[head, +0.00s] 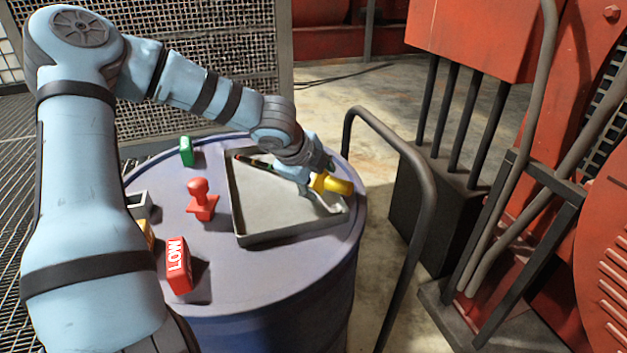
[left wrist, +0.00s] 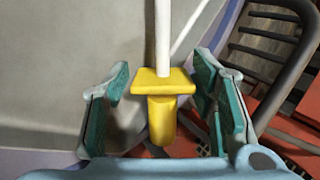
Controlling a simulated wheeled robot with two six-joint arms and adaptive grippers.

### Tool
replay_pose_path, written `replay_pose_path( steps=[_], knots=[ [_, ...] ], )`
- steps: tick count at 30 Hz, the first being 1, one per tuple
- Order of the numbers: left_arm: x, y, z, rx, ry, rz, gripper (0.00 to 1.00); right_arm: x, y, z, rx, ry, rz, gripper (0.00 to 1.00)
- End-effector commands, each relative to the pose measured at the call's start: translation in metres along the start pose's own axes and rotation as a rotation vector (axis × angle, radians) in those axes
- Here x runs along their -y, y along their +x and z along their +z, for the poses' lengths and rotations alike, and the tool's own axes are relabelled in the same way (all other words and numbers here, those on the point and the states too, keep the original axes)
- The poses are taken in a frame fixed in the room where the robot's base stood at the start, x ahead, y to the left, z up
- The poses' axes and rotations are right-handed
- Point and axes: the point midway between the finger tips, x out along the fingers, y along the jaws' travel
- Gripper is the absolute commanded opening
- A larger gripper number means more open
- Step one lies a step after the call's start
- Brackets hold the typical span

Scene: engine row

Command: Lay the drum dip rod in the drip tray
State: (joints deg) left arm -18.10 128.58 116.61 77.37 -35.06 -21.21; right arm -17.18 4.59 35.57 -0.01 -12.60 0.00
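The drip tray (head: 270,208) is a shallow grey square tray on top of a blue drum (head: 222,280). The dip rod has a yellow handle (head: 338,185) and a thin shaft with a dark, red-marked end (head: 243,158) at the tray's back left corner. The shaft's middle is hidden behind my left arm in the head view. My left gripper (head: 318,184) is over the tray's right part, at the handle. In the left wrist view the yellow handle (left wrist: 162,108) is between the open fingers, with gaps on both sides. I cannot tell whether the rod rests on the tray. My right gripper is out of view.
A grey box (head: 139,206) is partly hidden by my arm. A dark bent rail (head: 408,150) stands right of the drum, before red machinery.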

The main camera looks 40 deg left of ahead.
Motion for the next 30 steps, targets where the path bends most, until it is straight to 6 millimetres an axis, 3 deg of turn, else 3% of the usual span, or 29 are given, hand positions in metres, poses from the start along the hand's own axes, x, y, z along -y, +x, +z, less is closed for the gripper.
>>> replay_pose_path(
  steps=[1,6,8,17,23,30],
  knots=[
    [0.000,0.000,0.000,0.000,0.000,0.000,0.38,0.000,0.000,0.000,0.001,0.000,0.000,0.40],
    [0.000,0.000,0.000,0.000,0.000,0.000,0.11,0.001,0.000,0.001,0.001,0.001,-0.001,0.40],
    [0.000,0.000,0.000,0.000,0.000,0.000,0.07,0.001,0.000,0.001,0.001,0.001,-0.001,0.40],
    [0.007,-0.010,0.000,0.001,0.000,-0.001,0.06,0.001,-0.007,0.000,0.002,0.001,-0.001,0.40],
    [0.037,-0.050,0.000,0.002,0.000,-0.004,0.06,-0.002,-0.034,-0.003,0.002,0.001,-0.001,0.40],
    [0.092,-0.127,0.000,0.002,-0.001,-0.005,0.06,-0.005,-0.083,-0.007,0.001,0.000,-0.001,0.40]
  ],
)
